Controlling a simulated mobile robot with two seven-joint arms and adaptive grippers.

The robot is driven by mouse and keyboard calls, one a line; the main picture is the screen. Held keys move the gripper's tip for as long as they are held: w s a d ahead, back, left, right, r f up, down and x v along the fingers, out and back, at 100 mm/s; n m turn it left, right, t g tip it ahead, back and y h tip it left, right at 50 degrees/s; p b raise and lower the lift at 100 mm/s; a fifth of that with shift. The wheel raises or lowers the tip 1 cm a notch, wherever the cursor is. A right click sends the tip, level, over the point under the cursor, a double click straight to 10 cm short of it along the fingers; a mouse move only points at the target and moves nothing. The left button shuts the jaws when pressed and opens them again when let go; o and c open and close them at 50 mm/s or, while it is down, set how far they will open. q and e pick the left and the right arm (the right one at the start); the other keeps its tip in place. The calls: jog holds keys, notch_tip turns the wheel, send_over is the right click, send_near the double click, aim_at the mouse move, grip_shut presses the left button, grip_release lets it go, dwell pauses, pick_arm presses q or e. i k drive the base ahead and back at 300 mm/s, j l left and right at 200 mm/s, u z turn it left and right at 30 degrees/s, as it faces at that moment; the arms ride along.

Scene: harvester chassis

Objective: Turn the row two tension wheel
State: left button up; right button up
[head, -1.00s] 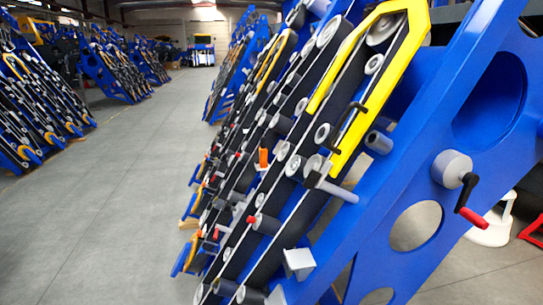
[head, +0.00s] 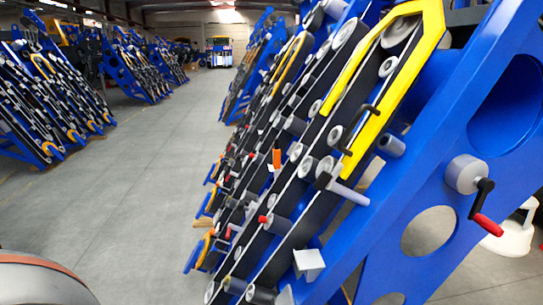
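A harvester chassis with slanted blue plates (head: 425,185) and several sloping rows of dark belts fills the middle and right. Small grey wheels (head: 307,167) sit along the rows. I cannot tell which wheel is the row two tension wheel. A crank with a red handle (head: 488,225) sits on a grey round hub (head: 466,174) on the right blue plate. An upright orange handle (head: 277,158) and a red-tipped grey roller (head: 275,223) show among the rows. Neither of my grippers is in view.
A yellow guard (head: 400,75) frames the upper end of the nearest row. A white stool-like object (head: 515,235) stands behind the chassis at right. More blue machines (head: 45,100) line the left. The grey floor aisle (head: 130,190) between is clear.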

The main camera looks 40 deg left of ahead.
aim_at(240, 206)
jog(key=k+j, duration=0.1)
jog(key=j, duration=0.4)
jog(key=k+j, duration=0.1)
jog(key=j, duration=0.35)
jog(key=k+j, duration=0.1)
jog(key=j, duration=0.4)
jog(key=k+j, duration=0.1)
jog(key=j, duration=0.35)
jog(key=k+j, duration=0.1)
jog(key=j, duration=0.4)
jog(key=k+j+z, duration=0.1)
jog(key=j, duration=0.35)
